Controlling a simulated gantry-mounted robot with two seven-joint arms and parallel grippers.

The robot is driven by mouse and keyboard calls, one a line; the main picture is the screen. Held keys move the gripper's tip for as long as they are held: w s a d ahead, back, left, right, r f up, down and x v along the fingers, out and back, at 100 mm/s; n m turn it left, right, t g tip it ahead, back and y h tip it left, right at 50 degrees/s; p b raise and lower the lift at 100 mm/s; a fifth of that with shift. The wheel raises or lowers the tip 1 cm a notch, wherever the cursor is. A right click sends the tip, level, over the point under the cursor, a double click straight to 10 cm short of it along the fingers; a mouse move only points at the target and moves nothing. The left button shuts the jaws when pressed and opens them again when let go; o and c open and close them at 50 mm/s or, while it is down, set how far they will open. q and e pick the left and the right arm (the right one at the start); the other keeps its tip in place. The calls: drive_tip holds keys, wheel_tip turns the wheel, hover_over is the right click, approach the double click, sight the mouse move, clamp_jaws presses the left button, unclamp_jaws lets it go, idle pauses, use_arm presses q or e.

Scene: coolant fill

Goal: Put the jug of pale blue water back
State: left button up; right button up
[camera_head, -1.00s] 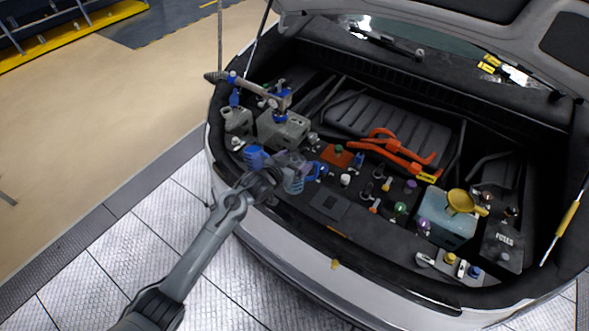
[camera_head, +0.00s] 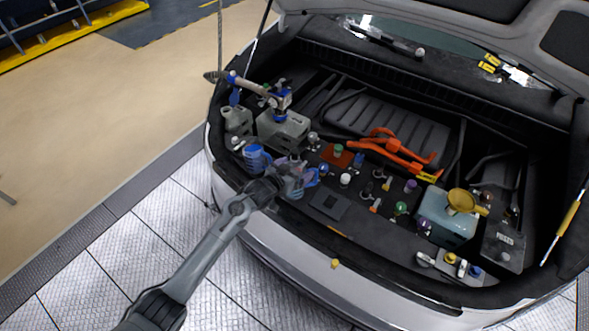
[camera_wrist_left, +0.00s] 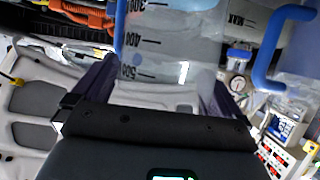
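A clear jug (camera_head: 296,190) with a blue handle is at the front left edge of the car's open bay. In the left wrist view the jug (camera_wrist_left: 165,45) shows black scale marks and pale contents between my two dark fingers. My left gripper (camera_head: 291,176) has one finger on each side of it and appears closed on its walls, though the contact is partly hidden. Whether its base touches the ledge cannot be seen. My right gripper is not in view.
A second, bluer jug (camera_head: 257,159) stands just left of my gripper; a blue handle (camera_wrist_left: 284,45) shows close by in the wrist view. A grey tank (camera_head: 284,130) stands behind. Several capped bottles and a yellow funnel (camera_head: 461,201) crowd the right side.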

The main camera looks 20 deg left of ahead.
use_arm(q)
drive_tip(key=shift+r, duration=0.25)
drive_tip(key=p+v, duration=0.1)
drive_tip(key=v, duration=1.1)
drive_tip(key=s+f+g+y, duration=0.1)
drive_tip(key=s+g, duration=0.3)
drive_tip(key=s, duration=1.2)
drive_tip(key=s+d+f+g+y, duration=0.1)
drive_tip(key=s+g, duration=0.4)
drive_tip(key=s, duration=1.2)
wheel_tip(320, 180, down, 3)
drive_tip(key=shift+d+r+n+g+y, duration=0.2)
drive_tip(key=shift+d+n+g+y, duration=0.1)
drive_tip(key=shift+n+y, duration=0.15)
